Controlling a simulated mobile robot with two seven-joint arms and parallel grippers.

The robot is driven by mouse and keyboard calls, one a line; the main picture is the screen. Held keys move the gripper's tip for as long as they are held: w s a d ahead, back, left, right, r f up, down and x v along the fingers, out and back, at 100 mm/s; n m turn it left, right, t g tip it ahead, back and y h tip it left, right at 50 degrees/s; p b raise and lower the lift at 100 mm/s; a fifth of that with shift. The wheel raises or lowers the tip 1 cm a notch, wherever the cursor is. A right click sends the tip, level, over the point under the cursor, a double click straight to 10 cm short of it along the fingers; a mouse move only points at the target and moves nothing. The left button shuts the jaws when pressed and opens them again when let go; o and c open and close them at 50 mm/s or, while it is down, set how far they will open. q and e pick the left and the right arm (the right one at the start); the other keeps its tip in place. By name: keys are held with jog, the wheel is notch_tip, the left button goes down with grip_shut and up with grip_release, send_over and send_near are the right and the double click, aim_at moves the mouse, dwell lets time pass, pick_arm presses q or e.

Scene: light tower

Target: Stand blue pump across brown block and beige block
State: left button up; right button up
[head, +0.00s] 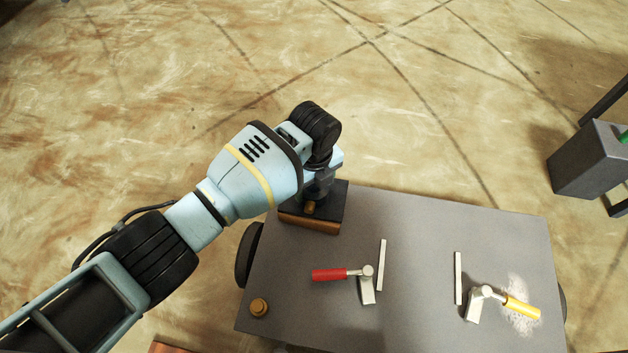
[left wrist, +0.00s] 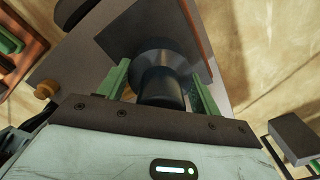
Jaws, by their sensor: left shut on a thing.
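My left gripper (left wrist: 165,95) is over the far left corner of the grey cart top. Its green fingers are on both sides of a dark blue-grey cylinder (left wrist: 161,88) with a wide flange, and it is shut on it. This may be the blue pump; its colour is hard to tell. Below it is a dark-topped block with brown sides (head: 310,225). In the head view the arm mostly hides the held cylinder (head: 318,187); I cannot tell whether it touches the block. A small brown piece (head: 309,207) shows there. I cannot make out a beige block. My right gripper is out of view.
The grey cart top (head: 420,215) also holds a brass-coloured knob (head: 259,307), a red-handled tool (head: 330,275), a yellow-handled tool (head: 520,307) on white powder, and two pale strips (head: 382,265). Its far middle is clear. A grey box (head: 588,160) stands off to the right.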

pick_arm(q)
jog(key=o, duration=1.9)
jog(key=shift+c, duration=0.2)
notch_tip(320, 180, up, 12)
jog(key=p, duration=0.5)
jog(key=shift+r, duration=0.45)
